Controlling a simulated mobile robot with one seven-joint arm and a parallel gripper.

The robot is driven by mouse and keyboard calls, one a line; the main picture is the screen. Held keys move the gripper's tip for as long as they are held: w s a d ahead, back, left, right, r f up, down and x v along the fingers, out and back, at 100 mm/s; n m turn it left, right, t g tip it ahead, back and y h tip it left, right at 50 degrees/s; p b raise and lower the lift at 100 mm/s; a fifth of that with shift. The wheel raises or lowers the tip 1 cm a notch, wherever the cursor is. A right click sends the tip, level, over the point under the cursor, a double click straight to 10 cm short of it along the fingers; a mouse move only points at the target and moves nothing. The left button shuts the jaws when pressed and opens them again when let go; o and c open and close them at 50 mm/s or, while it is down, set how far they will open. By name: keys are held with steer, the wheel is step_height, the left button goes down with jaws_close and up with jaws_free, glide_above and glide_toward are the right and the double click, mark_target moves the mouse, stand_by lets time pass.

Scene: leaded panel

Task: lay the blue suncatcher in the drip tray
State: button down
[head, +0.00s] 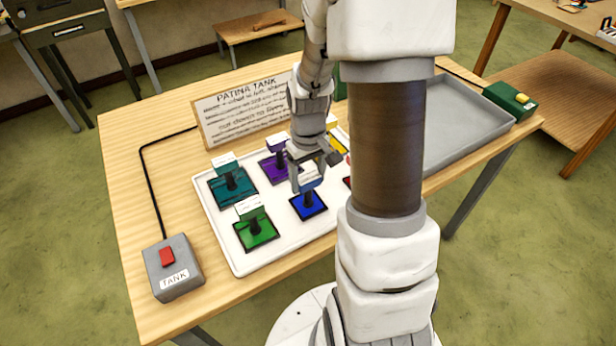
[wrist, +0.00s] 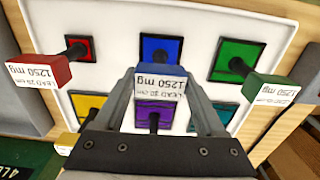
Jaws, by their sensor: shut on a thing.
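The blue suncatcher (head: 309,206) is a dark-edged blue square with a post and a labelled block on top. It lies flat on or just above the white board (head: 240,262); I cannot tell which. In the wrist view its blue pane (wrist: 160,45) shows beyond the fingers. My gripper (head: 309,178) is shut on its block, and the fingers (wrist: 160,76) flank the label in the wrist view. A shallow grey tray (head: 465,125), seemingly the drip tray, is at the table's right. My arm hides its left part.
Near the blue one stand green (head: 256,234), teal (head: 232,187), purple (head: 272,170) and red (wrist: 80,48) suncatchers, with yellow partly hidden. A patina tank sign (head: 245,110) stands behind. A grey switch box (head: 173,267) is front left, a green box (head: 509,100) far right.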

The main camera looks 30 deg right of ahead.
steer(key=shift+f, duration=0.25)
jaws_free()
steer(key=shift+r, duration=0.1)
